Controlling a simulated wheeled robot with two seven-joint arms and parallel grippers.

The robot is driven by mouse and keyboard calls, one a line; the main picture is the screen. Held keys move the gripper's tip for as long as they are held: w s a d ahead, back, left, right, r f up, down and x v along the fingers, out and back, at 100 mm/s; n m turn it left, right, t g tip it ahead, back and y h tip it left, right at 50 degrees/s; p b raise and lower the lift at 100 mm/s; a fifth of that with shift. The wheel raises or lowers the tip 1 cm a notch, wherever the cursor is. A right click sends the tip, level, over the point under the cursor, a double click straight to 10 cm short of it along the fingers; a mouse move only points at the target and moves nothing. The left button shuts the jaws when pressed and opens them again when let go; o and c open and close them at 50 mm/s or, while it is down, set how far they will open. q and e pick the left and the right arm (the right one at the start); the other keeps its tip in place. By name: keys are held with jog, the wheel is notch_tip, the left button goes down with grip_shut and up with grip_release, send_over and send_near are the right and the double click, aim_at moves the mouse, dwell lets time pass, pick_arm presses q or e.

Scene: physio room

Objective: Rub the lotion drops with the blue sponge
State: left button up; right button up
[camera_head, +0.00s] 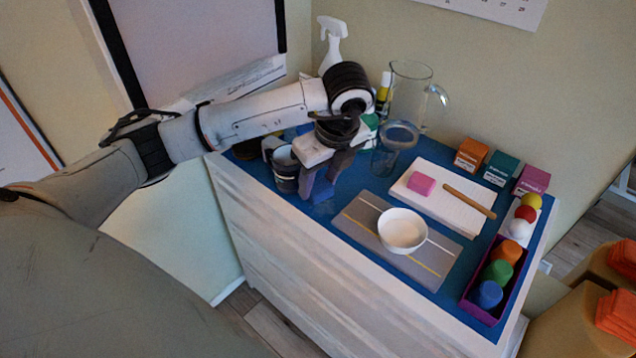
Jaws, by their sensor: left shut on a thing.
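My left gripper (321,184) reaches down over the back left part of the blue table top (345,190). It is shut on a small blue block, which looks like the blue sponge (322,189). The fingers cover much of the sponge, and I cannot tell whether it touches the table. I cannot make out any lotion drops; the gripper and arm hide part of the table there. My right gripper is out of view.
A dark cup (286,170) stands close left of the gripper. A glass pitcher (409,95) and spray bottle (332,45) stand behind. A white bowl (402,231) sits on a grey mat (372,238). A pink block (421,184) lies on a white pad (460,213).

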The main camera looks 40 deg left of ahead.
pick_arm(q)
jog(key=shift+r+p, duration=0.55)
jog(key=shift+r, duration=0.6)
